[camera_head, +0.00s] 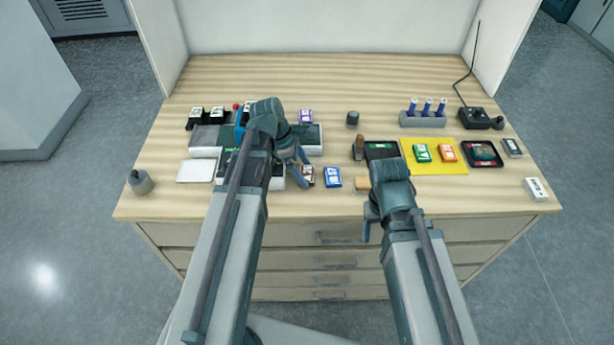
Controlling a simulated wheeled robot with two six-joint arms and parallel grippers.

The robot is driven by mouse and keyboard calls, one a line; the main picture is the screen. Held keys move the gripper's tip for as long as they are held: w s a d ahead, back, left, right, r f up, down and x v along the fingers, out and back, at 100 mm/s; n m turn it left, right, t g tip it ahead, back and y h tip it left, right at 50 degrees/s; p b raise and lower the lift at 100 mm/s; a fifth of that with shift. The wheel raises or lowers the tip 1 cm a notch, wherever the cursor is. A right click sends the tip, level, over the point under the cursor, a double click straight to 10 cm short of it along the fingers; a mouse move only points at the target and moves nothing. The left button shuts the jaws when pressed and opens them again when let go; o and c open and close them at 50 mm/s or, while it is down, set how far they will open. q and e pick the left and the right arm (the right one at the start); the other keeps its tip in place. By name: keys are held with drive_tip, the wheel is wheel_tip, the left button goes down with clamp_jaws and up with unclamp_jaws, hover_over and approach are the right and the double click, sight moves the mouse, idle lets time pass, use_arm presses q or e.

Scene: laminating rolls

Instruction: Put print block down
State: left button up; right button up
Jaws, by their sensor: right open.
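Several small print blocks with coloured, marked tops lie about the table. A blue one (332,177) lies near the front middle, a purple one (305,116) at the back, and a green one (422,152) and an orange one (447,152) on a yellow mat (426,170). A dark-and-white block (309,178) is right at the fingertips of my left gripper (301,174). The arm partly hides these fingers, so I cannot tell whether they grip it. My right gripper (371,222) is open and empty at the table's front edge.
Grey trays (203,141) and a white pad (196,171) lie at left, partly behind my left arm. A wooden-handled stamp (359,147), a rack with blue tubes (423,119) and a dark tray (484,154) stand at right. The front right tabletop is mostly clear.

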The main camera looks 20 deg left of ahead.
use_arm(q)
drive_tip(key=c, duration=1)
drive_tip(key=shift+r, duration=0.1)
drive_tip(key=shift+c, duration=0.2)
